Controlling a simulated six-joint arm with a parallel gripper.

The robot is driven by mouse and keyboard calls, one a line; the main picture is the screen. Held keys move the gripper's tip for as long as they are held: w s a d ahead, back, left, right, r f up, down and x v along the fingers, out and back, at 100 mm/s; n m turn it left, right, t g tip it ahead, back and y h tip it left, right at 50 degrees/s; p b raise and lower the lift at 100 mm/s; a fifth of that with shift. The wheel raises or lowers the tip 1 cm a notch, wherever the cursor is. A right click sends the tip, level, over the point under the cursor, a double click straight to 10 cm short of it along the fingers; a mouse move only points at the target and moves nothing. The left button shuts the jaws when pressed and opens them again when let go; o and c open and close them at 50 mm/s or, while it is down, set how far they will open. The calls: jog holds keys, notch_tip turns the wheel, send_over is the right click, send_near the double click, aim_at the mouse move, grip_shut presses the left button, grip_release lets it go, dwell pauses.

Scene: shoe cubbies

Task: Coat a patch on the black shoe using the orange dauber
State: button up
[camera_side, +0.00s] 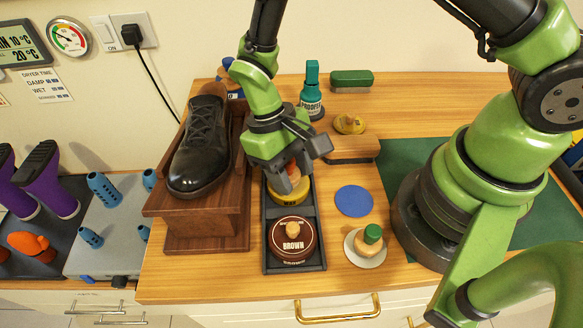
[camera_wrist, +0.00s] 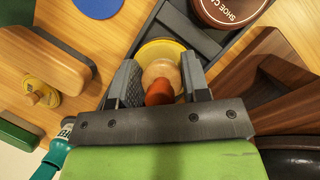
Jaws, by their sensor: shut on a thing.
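The black shoe (camera_side: 203,145) rests on a wooden stand (camera_side: 200,222), left of my gripper, with its toe toward the front. My gripper (camera_side: 290,180) points down over the far part of a dark tray and is shut on the orange dauber (camera_side: 293,171). In the wrist view, the dauber's orange end (camera_wrist: 159,93) and pale wooden knob lie between the fingers of my gripper (camera_wrist: 159,78). The dauber stands at a yellow tin (camera_side: 290,197) in the tray; its lower end is hidden. The shoe's dark edge (camera_wrist: 290,155) shows at the lower right in the wrist view.
The dark tray (camera_side: 295,269) also holds a brown tin (camera_side: 292,247).

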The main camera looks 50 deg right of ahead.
aim_at(292, 162)
jog(key=shift+r, duration=3.5)
